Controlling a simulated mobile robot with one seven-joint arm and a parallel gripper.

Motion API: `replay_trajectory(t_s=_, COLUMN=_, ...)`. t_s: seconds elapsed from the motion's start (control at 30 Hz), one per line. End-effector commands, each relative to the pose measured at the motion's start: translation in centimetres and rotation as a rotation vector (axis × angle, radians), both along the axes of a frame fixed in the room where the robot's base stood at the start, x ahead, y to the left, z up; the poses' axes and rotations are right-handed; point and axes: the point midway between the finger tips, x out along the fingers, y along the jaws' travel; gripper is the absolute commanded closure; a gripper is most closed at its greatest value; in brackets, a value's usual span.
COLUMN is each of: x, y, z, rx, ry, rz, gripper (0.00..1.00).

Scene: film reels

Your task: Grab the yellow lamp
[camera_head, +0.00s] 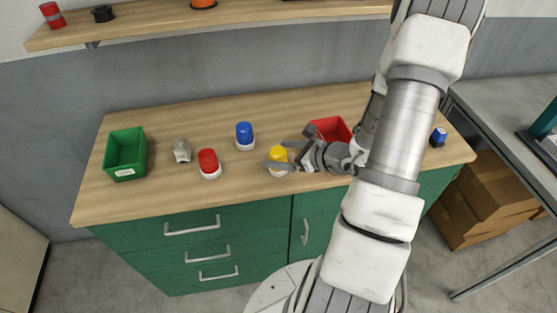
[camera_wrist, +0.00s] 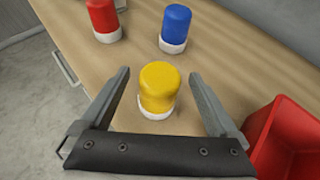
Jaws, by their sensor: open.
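The yellow lamp (camera_head: 278,155) stands upright on the wooden counter, a yellow dome on a white base. In the wrist view the lamp (camera_wrist: 159,88) is centred between and slightly beyond my two fingers. My gripper (camera_head: 276,154) reaches in from the right, low over the counter. In the wrist view my gripper (camera_wrist: 162,88) is open, with one finger on each side of the lamp and a gap on both sides. The lower part of the lamp is partly covered by a finger in the head view.
A blue lamp (camera_head: 244,133) and a red lamp (camera_head: 208,161) stand close by on the counter (camera_head: 240,195). A red bin (camera_head: 329,127) is right beside my gripper. A green bin (camera_head: 125,152) and a grey object (camera_head: 182,150) are at the left. A shelf (camera_head: 220,21) hangs above.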

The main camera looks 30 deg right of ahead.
Motion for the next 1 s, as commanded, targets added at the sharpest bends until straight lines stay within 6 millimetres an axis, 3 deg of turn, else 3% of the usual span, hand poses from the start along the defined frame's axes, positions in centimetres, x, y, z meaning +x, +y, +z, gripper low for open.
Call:
replay_trajectory(t_s=0.2, x=2.5, y=1.5, z=-1.4, rx=0.001, ry=0.001, rz=0.003, gripper=0.04)
replay_trajectory(t_s=0.53, x=3.1, y=1.7, z=-1.8, rx=0.0, ry=0.001, rz=0.001, gripper=0.04)
replay_trajectory(t_s=1.0, x=3.0, y=1.7, z=-1.7, rx=0.0, ry=0.001, rz=0.001, gripper=0.89)
